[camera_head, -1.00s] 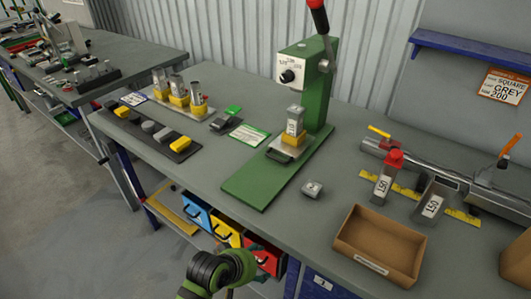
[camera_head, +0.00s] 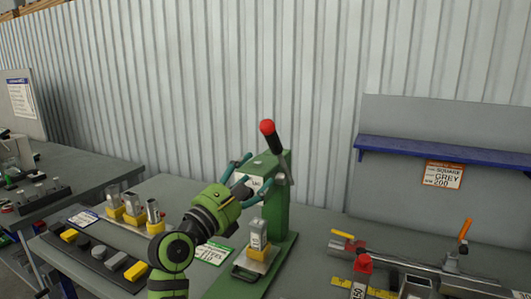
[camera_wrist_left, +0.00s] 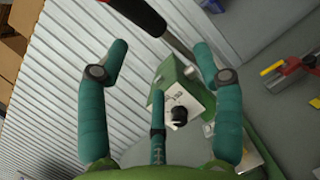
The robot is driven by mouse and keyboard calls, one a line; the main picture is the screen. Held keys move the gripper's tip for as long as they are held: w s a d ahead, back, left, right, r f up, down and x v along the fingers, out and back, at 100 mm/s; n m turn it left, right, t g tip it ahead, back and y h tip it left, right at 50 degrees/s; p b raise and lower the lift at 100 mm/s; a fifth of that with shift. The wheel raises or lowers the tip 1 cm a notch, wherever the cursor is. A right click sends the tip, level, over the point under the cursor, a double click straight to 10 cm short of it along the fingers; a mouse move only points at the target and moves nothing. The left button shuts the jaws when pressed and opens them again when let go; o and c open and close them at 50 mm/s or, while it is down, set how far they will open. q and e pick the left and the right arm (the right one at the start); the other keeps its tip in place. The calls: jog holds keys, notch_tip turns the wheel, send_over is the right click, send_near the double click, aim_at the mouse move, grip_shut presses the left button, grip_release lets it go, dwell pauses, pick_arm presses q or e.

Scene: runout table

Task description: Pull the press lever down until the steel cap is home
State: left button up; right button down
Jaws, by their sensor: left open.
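The green press (camera_head: 276,207) stands on the table. Its lever (camera_head: 273,138), black with a red knob, points up and leans left at the press's top. A steel piece with a label (camera_head: 258,232) stands upright on a yellow base in the press; whether its cap is fully seated cannot be told. My left gripper (camera_head: 257,171) is open and empty beside the press head, just below the lever knob. In the left wrist view the lever (camera_wrist_left: 143,16) crosses beyond the open teal fingers (camera_wrist_left: 160,52), apart from them. My right gripper is not in view.
A dark tray of grey and yellow blocks (camera_head: 98,258) and several yellow-based steel pieces (camera_head: 133,207) are at the left. A rail with clamps (camera_head: 410,268) lies at the right. A blue shelf (camera_head: 440,152) juts from the back panel.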

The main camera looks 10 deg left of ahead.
aim_at(268, 143)
pick_arm(q)
jog(key=w+d+r+n, duration=0.1)
jog(key=r, duration=0.1)
jog(key=w+d+r+p, duration=0.1)
jog(key=w+r, duration=0.1)
jog(key=r, duration=0.1)
jog(key=w+r+n+t+h+p, duration=0.1)
jog(key=w+r, duration=0.1)
jog(key=r, duration=0.1)
jog(key=shift+d+n, duration=0.3)
jog(key=shift+d, duration=0.1)
jog(key=shift+w+d+r, duration=0.1)
jog(key=shift+w+d, duration=0.05)
jog(key=shift+w, duration=0.2)
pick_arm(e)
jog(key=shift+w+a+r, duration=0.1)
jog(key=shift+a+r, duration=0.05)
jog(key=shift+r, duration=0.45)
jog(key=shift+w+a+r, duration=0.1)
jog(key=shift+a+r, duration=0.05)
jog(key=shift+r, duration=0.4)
pick_arm(q)
grip_shut()
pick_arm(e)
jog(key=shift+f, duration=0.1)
